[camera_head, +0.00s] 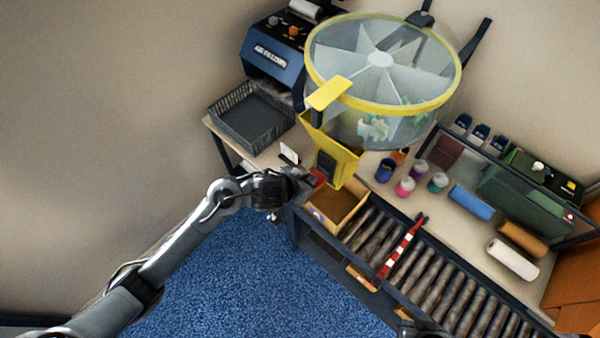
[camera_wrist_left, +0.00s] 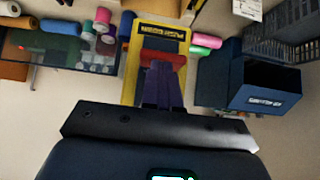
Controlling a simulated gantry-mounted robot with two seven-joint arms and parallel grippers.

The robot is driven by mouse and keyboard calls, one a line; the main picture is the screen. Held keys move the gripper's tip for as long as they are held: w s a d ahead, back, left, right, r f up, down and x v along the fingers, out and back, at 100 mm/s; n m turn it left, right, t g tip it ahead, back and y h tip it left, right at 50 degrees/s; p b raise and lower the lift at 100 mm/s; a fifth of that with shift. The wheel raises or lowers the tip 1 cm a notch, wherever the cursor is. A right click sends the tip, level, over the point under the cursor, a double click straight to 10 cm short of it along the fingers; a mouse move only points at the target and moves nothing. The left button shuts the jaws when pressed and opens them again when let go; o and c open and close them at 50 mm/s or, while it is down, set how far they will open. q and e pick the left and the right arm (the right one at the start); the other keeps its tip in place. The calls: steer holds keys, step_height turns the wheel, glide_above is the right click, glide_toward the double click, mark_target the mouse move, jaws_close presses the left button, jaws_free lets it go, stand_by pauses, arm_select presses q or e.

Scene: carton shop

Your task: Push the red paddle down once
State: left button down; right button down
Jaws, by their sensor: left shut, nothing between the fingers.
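The red paddle (camera_head: 318,177) sits low on the front of the yellow dispenser chute (camera_head: 345,160), under the big clear drum. In the left wrist view the red paddle (camera_wrist_left: 176,60) shows as a red strip just beyond my fingers, partly covered by them. My left gripper (camera_head: 304,183) is shut and empty, right by the paddle on its left side. In the left wrist view its closed fingertips (camera_wrist_left: 160,70) point at the yellow chute (camera_wrist_left: 130,75). I cannot tell whether they touch the paddle.
An open carton (camera_head: 338,204) stands under the chute on the roller conveyor (camera_head: 440,280). A red-and-white striped bar (camera_head: 400,247) crosses the rollers. A dark basket (camera_head: 250,117) and a blue air-pillow machine (camera_head: 272,62) are at the left. Cups and coloured rolls stand behind the conveyor.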

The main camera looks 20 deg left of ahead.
arm_select(q)
steer(key=w+d+r+p+v, duration=0.1)
steer(key=w+r+p+v, duration=0.1)
steer(key=v, duration=1)
steer(key=shift+s+a+r, duration=0.15)
steer(key=shift+s+r, duration=0.15)
steer(key=shift+r, duration=0.05)
steer(key=shift+s, duration=0.1)
stand_by(0.6)
steer(key=shift+f, duration=0.1)
